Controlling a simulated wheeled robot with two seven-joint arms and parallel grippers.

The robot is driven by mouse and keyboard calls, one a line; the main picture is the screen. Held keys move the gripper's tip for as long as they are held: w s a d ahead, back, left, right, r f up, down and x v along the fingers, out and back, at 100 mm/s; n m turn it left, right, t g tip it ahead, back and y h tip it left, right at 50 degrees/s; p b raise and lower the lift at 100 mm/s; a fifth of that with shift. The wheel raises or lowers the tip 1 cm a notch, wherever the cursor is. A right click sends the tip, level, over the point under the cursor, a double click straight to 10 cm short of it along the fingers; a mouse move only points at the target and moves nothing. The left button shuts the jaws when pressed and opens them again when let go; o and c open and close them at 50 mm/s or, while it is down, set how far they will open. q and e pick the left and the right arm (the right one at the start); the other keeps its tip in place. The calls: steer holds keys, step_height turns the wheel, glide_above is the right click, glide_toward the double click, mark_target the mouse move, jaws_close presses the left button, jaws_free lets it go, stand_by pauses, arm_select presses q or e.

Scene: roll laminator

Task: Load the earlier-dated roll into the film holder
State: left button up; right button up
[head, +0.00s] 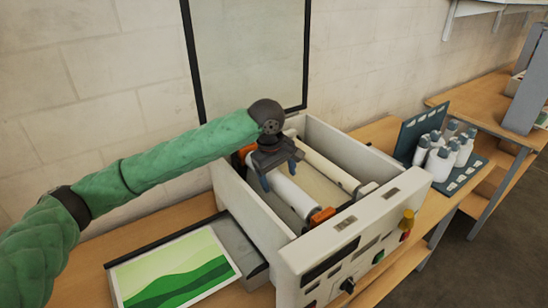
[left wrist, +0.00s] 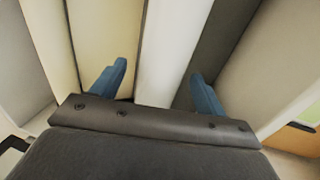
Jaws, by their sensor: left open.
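The laminator (head: 340,232) is an open-topped cream machine on the bench. A white film roll (head: 291,194) lies inside it, between orange end holders, the near one (head: 322,215) clear to see and the far one partly behind my gripper. My left gripper (head: 280,176) is over this roll with its blue fingers pointing down and apart. In the left wrist view the white roll (left wrist: 168,45) runs between the two open fingers (left wrist: 158,72), with a gap on each side. I can read no date on the roll. My right gripper is not in view.
A second pale roller (head: 332,165) lies along the machine's far right inside. The machine's walls stand close around my gripper. A green printed sheet (head: 175,275) lies at the front left. White bottles (head: 440,155) stand on a dark rack to the right.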

mark_target(273, 181)
arm_select(q)
step_height(273, 181, up, 11)
steer(key=s+a+b, duration=0.1)
steer(key=b, duration=0.2)
steer(key=shift+s+a+f+b, duration=0.15)
steer(key=shift+a+b, duration=0.15)
steer(key=shift+a, duration=0.05)
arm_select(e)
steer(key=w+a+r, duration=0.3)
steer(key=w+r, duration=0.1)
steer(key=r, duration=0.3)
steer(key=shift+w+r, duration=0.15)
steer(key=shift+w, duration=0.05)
arm_select(q)
steer(key=shift+f, duration=0.1)
